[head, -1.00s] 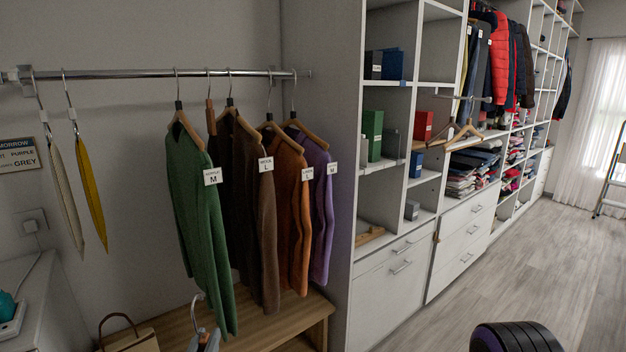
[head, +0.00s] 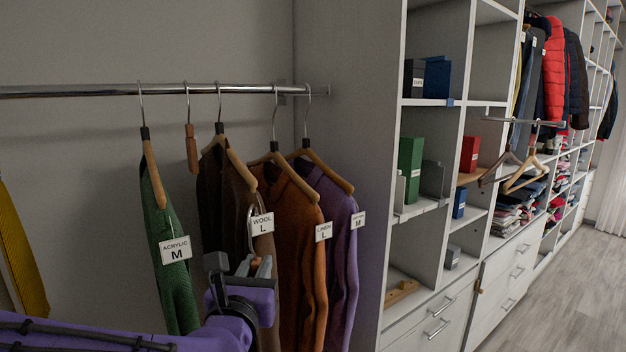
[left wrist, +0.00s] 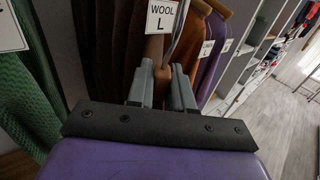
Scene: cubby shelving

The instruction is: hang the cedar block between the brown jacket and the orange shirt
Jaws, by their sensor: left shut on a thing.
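My left gripper (head: 254,266) is shut on a small reddish-brown wooden block (left wrist: 161,78) with a silver hook, which I take as the cedar block. The fingers hide much of it. The hook (head: 251,215) stands up beside the WOOL L tag, below the rail (head: 180,89) and in front of the garments. The brown jacket (head: 212,200) hangs behind the gripper; the orange shirt (head: 293,230) hangs just right of it. Their hangers are close, with a narrow gap on the rail. My right gripper is not in view.
A similar wooden block (head: 191,148) hangs on the rail between the green sweater (head: 168,275) and the brown jacket. A purple garment (head: 342,235) hangs right of the orange shirt, near the shelving side panel (head: 350,140).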

